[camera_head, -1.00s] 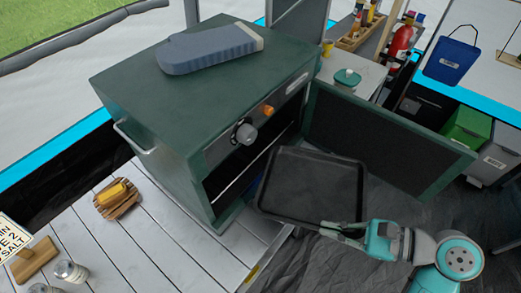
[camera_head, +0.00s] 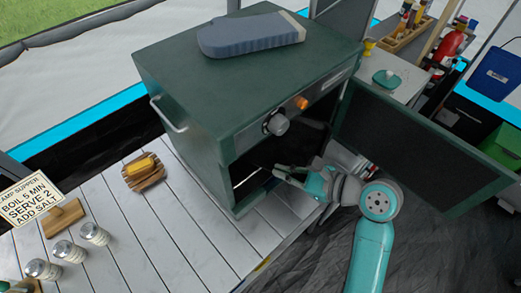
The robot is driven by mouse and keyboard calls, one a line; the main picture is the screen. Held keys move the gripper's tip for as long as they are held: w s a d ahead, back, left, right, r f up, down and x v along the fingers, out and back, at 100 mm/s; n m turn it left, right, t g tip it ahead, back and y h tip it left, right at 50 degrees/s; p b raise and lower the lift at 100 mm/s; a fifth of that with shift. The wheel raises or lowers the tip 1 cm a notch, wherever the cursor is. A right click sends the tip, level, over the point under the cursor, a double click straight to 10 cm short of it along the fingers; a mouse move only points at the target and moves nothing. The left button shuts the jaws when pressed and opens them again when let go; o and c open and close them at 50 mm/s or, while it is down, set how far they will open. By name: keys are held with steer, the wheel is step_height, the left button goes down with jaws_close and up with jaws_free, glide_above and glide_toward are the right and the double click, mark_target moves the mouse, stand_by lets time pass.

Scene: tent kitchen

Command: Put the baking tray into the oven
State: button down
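The green oven (camera_head: 200,110) stands on a white plank table, its door (camera_head: 425,140) swung open to the right. The dark baking tray (camera_head: 292,149) is largely inside the oven opening, below the knobs. Its far part is hidden in the dark interior. My gripper (camera_head: 284,171) is at the oven mouth, at the tray's near edge, and looks shut on it. The fingertips are small and partly lost against the dark tray.
The open door stands close to my arm's right.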

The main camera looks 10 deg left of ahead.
mark_target(260, 156)
steer(key=w+a, duration=0.1)
steer(key=a, duration=0.1)
steer(key=w+a, duration=0.4)
steer(key=a, duration=0.1)
steer(key=shift+w, duration=0.15)
steer(key=shift+d+f, duration=0.1)
steer(key=shift+d, duration=0.05)
steer(key=c, duration=1.8)
jaws_free()
steer(key=shift+f, duration=0.1)
steer(key=o, duration=0.5)
steer(key=v, duration=1.2)
